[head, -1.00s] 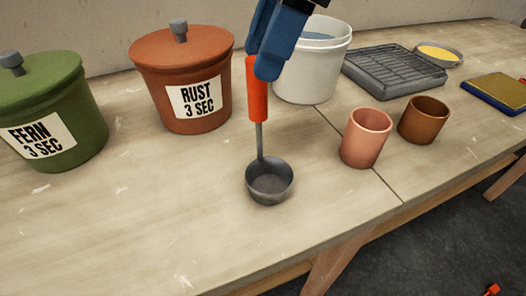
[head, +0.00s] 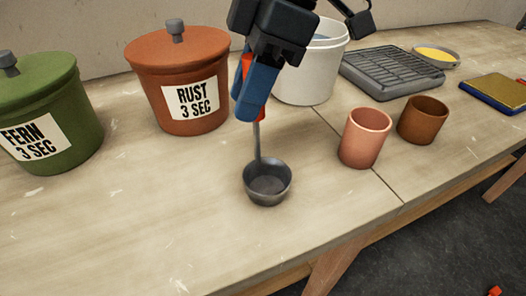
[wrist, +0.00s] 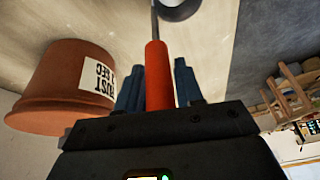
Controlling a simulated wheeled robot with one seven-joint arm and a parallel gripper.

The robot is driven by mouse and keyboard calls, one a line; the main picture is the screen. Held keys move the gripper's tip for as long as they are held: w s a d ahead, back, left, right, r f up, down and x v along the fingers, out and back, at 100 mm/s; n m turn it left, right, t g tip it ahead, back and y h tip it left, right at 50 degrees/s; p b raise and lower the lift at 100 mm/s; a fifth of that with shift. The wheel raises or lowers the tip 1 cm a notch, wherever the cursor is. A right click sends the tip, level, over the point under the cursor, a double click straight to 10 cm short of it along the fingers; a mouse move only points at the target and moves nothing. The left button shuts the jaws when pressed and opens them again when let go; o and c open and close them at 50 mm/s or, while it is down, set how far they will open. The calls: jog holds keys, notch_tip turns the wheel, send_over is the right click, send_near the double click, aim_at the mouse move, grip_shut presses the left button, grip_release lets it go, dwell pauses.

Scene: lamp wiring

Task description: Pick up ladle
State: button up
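The ladle stands upright on the worktable, its grey bowl (head: 267,184) resting on the top and its thin stem rising to an orange-red handle (head: 262,112). My gripper (head: 250,95) has come down around the handle from above. Its blue fingers hide much of the handle in the head view. In the wrist view, the handle (wrist: 158,75) lies between the two blue fingers, which sit close against its sides, so my gripper looks shut on it. Part of the bowl (wrist: 178,8) shows at the top edge there.
The rust pot (head: 180,85) stands left of my gripper, with the fern pot (head: 45,125) farther left. A white bucket (head: 305,85) is close behind. A pink cup (head: 365,138) and a brown cup (head: 423,120) stand to the right. The front left table is clear.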

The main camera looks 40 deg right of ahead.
grip_shut()
jog(key=shift+r, duration=0.1)
dwell(0.4)
